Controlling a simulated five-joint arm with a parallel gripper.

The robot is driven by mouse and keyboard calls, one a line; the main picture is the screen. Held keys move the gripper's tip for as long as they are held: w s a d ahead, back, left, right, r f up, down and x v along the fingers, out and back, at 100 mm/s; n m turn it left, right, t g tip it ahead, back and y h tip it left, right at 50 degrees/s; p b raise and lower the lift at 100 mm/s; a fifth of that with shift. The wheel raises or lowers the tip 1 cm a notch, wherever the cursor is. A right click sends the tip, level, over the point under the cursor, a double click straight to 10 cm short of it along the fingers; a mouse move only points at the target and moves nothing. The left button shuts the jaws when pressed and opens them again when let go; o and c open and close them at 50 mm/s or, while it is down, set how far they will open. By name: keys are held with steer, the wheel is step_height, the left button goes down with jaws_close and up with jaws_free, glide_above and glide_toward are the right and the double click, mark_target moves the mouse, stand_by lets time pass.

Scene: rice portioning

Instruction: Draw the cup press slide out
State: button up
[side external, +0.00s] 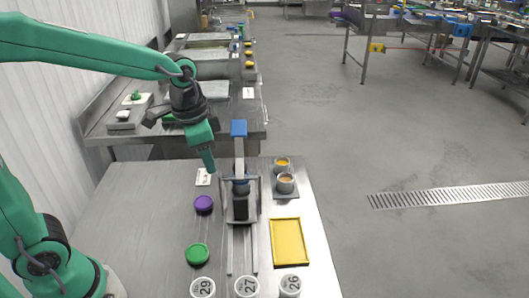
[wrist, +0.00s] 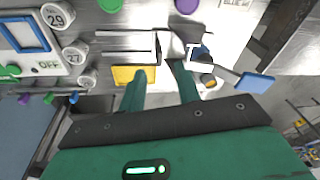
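The cup press (side external: 240,207) stands on the steel table in the side view, with a dark block inside its grey frame and a blue-ended lever (side external: 239,129) rising behind. Its slide rails (side external: 230,257) run toward the front of the table. My gripper (side external: 210,168) is above the table, left of and behind the press frame, apart from it. In the wrist view my gripper (wrist: 159,70) has two green fingers spread with a gap and nothing held between them. The press rails (wrist: 125,42) and the blue lever end (wrist: 255,82) also show there. The slide's grip is hard to make out.
A yellow tray (side external: 272,255) lies right of the rails. Two filled cups (side external: 285,183) stand behind it. A purple lid (side external: 204,204) and a green lid (side external: 197,254) lie left of the press. White numbered containers (side external: 246,287) line the front. The table's left part is clear.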

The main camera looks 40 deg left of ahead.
mark_target(240, 198)
steer(key=w+d+f+m, duration=0.1)
steer(key=w+f, duration=0.1)
steer(key=w+d+f+m+g, duration=0.1)
steer(key=w+f, duration=0.1)
steer(key=w+d+f+m+g, duration=0.1)
steer(key=w+f, duration=0.1)
steer(key=f, duration=0.1)
steer(key=shift+d+f, duration=0.1)
steer(key=shift+d, duration=0.05)
steer(key=shift+f, duration=0.1)
steer(key=shift+f, duration=3.8)
steer(key=shift+c, duration=0.4)
jaws_close()
